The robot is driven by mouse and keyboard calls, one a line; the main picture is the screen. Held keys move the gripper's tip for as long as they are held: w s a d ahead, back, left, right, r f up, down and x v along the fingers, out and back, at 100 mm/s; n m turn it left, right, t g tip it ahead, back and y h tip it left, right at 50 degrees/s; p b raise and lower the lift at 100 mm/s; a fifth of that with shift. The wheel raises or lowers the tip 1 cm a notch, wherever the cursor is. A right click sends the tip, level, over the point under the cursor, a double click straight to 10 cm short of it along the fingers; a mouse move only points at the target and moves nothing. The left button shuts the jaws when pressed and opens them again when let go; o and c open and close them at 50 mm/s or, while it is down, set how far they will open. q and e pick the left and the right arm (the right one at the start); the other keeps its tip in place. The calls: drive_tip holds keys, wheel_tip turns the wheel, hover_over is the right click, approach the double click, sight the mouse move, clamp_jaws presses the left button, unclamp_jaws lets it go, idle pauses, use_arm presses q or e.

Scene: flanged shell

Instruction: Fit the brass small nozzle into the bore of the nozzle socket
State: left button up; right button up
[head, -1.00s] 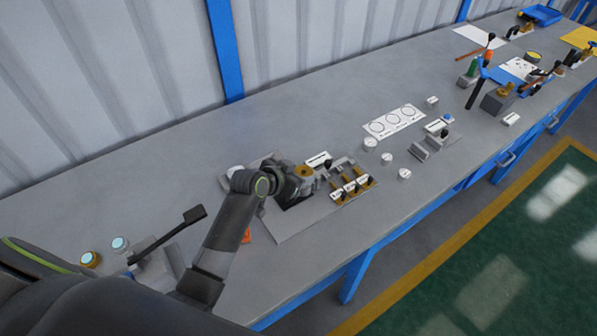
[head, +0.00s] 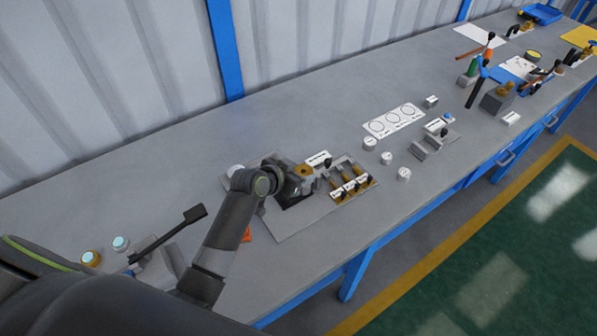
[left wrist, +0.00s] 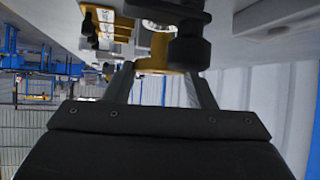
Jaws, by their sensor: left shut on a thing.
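My left gripper (head: 293,186) is low over the grey fixture plate (head: 283,225) on the bench. In the left wrist view its two fingers (left wrist: 160,88) are shut on a brass part, which I take for the small nozzle (left wrist: 152,64). A dark round knob (left wrist: 189,48) overlaps its right side in that view. In the head view a round brass top (head: 303,170) shows beside the gripper. The gripper and wrist hide much of the area. I cannot make out the nozzle socket's bore or whether the nozzle is in it. My right gripper is out of view.
A rack of several brass pieces with white labels and black knobs (head: 352,187) stands close right of the gripper. White round pieces (head: 404,174) and a grey block (head: 419,150) lie farther right. A printed sheet (head: 394,121) lies behind. The bench behind the plate is clear.

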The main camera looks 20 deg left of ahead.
use_arm(q)
drive_tip(key=shift+r+p, duration=0.1)
drive_tip(key=shift+p, duration=0.25)
idle(0.7)
drive_tip(key=shift+f+b, duration=0.85)
drive_tip(key=shift+f, duration=0.35)
drive_tip(key=shift+r, duration=0.15)
drive_tip(key=shift+r+p, duration=0.65)
drive_tip(key=shift+p, duration=0.15)
drive_tip(key=shift+p, duration=0.4)
idle(1.3)
drive_tip(key=shift+f+b, duration=0.6)
drive_tip(key=shift+f, duration=0.25)
drive_tip(key=o, duration=1.2)
drive_tip(key=b+v, duration=0.2)
drive_tip(key=v, duration=1.5)
drive_tip(key=shift+s+r, duration=0.15)
drive_tip(key=shift+r, duration=0.15)
